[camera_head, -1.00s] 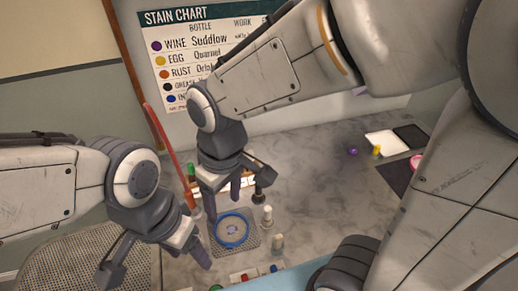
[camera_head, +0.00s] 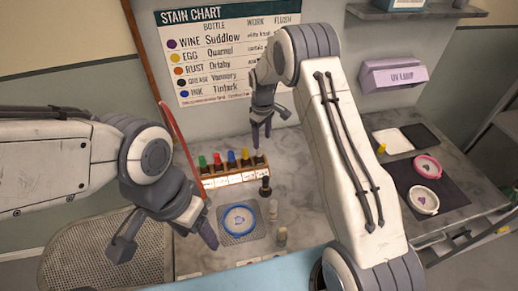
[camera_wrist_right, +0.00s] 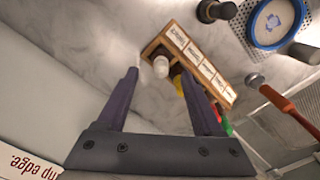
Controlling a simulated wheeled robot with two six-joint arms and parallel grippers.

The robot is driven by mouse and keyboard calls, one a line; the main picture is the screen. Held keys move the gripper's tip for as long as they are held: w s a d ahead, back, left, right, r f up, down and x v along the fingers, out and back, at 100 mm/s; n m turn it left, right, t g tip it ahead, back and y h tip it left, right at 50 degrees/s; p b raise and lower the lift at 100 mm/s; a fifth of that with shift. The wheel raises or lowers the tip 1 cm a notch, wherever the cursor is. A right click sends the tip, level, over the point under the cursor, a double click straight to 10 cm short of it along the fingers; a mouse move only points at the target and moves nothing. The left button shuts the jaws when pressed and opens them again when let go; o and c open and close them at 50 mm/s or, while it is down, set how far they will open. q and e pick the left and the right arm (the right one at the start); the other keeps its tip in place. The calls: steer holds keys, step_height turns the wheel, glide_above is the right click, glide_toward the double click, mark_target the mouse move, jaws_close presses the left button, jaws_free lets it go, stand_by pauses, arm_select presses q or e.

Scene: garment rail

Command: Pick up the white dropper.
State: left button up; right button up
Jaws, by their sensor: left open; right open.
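The white dropper (camera_wrist_right: 161,67) shows in the right wrist view as a white rounded top at one end of the wooden bottle rack (camera_wrist_right: 150,46). My right gripper (camera_wrist_right: 160,76) is open, and the white top appears between its fingertips, with no contact visible. In the head view my right gripper (camera_head: 262,136) points down over the right end of the rack (camera_head: 235,179); the dropper there is too small or covered to make out. My left gripper (camera_head: 164,240) is open and empty, low at the left.
Green (camera_head: 202,161), red (camera_head: 217,159), blue (camera_head: 231,157) and yellow (camera_head: 245,155) tops line the rack. A red-handled tool (camera_wrist_right: 292,106) lies beside the rack.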

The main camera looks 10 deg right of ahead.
mark_target(259, 155)
steer(key=shift+f, duration=0.35)
steer(key=f+p, duration=0.2)
steer(key=a+f+p, duration=0.1)
steer(key=f, duration=0.1)
steer(key=shift+w+f, duration=0.1)
steer(key=shift+w, duration=0.2)
steer(key=shift+f, duration=0.6)
jaws_close()
